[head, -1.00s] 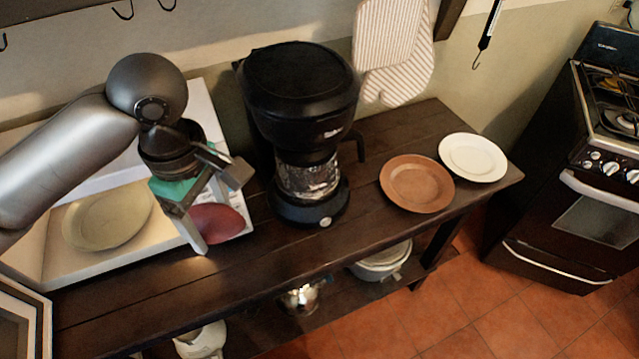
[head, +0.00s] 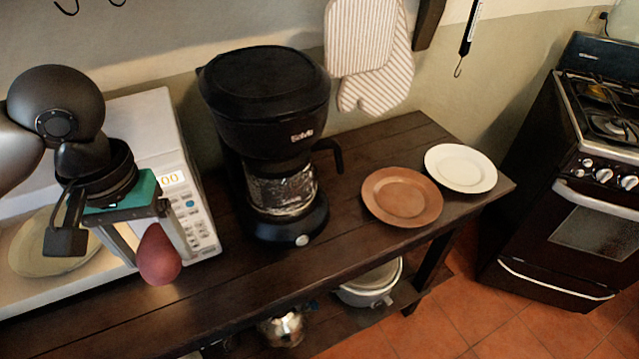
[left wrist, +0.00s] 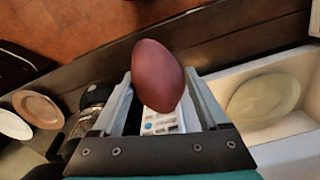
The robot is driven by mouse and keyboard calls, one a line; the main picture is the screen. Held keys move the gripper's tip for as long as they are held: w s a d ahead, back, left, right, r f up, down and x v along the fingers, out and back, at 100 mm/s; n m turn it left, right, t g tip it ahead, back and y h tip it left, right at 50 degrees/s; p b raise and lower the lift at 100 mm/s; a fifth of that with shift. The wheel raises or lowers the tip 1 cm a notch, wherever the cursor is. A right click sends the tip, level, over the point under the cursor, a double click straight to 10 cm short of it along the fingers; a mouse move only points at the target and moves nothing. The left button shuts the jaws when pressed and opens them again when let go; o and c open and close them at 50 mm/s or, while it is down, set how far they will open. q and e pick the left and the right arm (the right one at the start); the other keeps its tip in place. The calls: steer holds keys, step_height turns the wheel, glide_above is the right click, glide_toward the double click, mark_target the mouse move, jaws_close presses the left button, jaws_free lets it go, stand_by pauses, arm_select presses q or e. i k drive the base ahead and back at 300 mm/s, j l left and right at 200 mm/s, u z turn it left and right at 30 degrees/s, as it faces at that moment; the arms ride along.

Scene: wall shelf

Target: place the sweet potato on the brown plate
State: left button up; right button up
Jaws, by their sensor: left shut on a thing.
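The reddish-purple sweet potato (head: 158,255) is held in my left gripper (head: 142,245) in front of the open microwave at the left of the head view. In the left wrist view the sweet potato (left wrist: 158,75) sits between the two fingers of my left gripper (left wrist: 165,92), which is shut on it. The brown plate (head: 402,197) lies empty on the wooden counter, right of the coffee maker. It also shows at the left edge of the left wrist view (left wrist: 39,110). My right gripper is in neither view.
A black coffee maker (head: 265,140) stands between my left gripper and the brown plate. A white plate (head: 460,168) is beside the brown plate. The microwave (head: 190,215) holds a pale plate (head: 40,245). The wooden counter (head: 250,275) has a clear front strip.

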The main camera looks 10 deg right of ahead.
mark_target(399, 205)
steer(key=l+u, duration=0.35)
steer(key=l, duration=1.25)
steer(key=i, duration=0.05)
